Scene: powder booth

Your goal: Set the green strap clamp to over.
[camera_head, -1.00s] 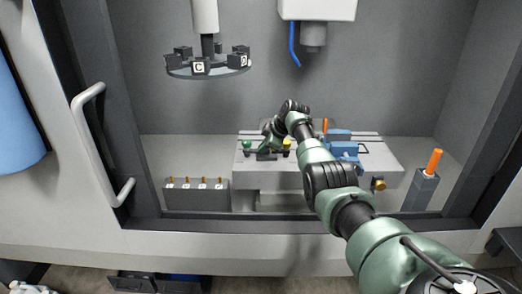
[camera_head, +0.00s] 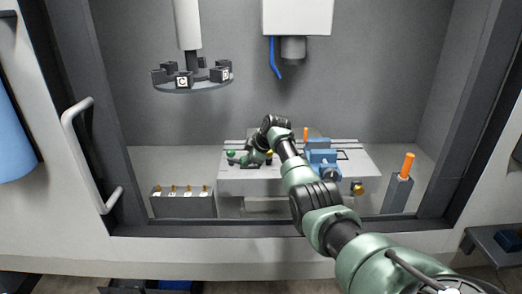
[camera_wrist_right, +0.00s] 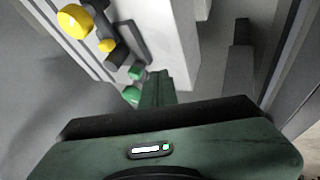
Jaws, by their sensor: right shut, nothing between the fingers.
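The green strap clamp's green knob (camera_head: 231,154) shows at the left end of the machine table in the head view. In the right wrist view a green knob (camera_wrist_right: 138,73) and another green part (camera_wrist_right: 130,94) lie just left of my fingers. I cannot tell whether they touch. My right gripper (camera_wrist_right: 156,76) is shut and empty, low beside the clamp. In the head view my right gripper (camera_head: 244,160) hides part of the clamp's bar. The strap's position is unclear. My left gripper is not in view.
A yellow knob (camera_head: 269,153) stands close right of my gripper, and a large one shows in the wrist view (camera_wrist_right: 75,20). A blue vise (camera_head: 322,160) is on the table's right. A tool carousel (camera_head: 193,84) hangs above left. A grey block (camera_head: 183,204) stands front left.

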